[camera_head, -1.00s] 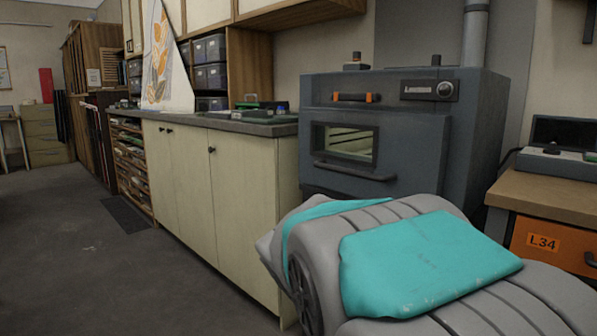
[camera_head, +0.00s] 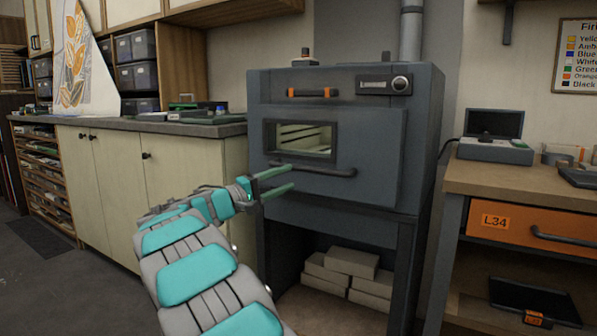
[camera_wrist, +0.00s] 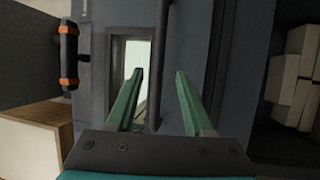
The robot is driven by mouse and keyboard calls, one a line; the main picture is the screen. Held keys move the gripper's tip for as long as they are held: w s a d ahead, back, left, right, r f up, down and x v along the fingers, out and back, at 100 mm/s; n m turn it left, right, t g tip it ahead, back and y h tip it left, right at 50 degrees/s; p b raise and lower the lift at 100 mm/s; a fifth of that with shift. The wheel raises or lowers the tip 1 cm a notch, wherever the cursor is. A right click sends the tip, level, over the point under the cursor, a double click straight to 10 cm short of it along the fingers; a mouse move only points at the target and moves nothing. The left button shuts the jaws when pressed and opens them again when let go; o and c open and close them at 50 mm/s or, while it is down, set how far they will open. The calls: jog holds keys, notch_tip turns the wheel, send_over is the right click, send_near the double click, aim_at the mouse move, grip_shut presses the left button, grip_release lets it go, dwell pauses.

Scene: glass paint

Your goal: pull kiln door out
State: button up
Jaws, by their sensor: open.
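The kiln (camera_head: 415,140) is a dark grey box on a stand. Its door (camera_head: 375,135) appears closed, with a small window (camera_head: 303,139) and a dark horizontal bar handle (camera_head: 325,172) below the window. My gripper (camera_head: 291,179) is open, its two green fingers pointing at the left part of the handle. In the wrist view my gripper (camera_wrist: 159,74) has the handle (camera_wrist: 160,60) running between its fingertips, with nothing clamped. I cannot tell how deep the handle sits between the fingers.
An orange-ended latch handle (camera_head: 313,92) sits on the kiln above the window. A counter (camera_head: 150,125) with cabinets stands at left. A workbench (camera_head: 500,178) with an orange drawer (camera_head: 515,227) stands at right. Pale bricks (camera_head: 340,275) lie under the kiln.

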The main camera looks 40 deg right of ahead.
aim_at(303, 170)
jog(key=d, duration=0.2)
jog(key=d+r, duration=0.1)
jog(key=d, duration=0.4)
jog(key=shift+d+r+p, duration=0.25)
jog(key=shift+d+p, duration=0.1)
jog(key=shift+p, duration=0.05)
jog(key=shift+c, duration=0.4)
grip_shut()
dwell(0.7)
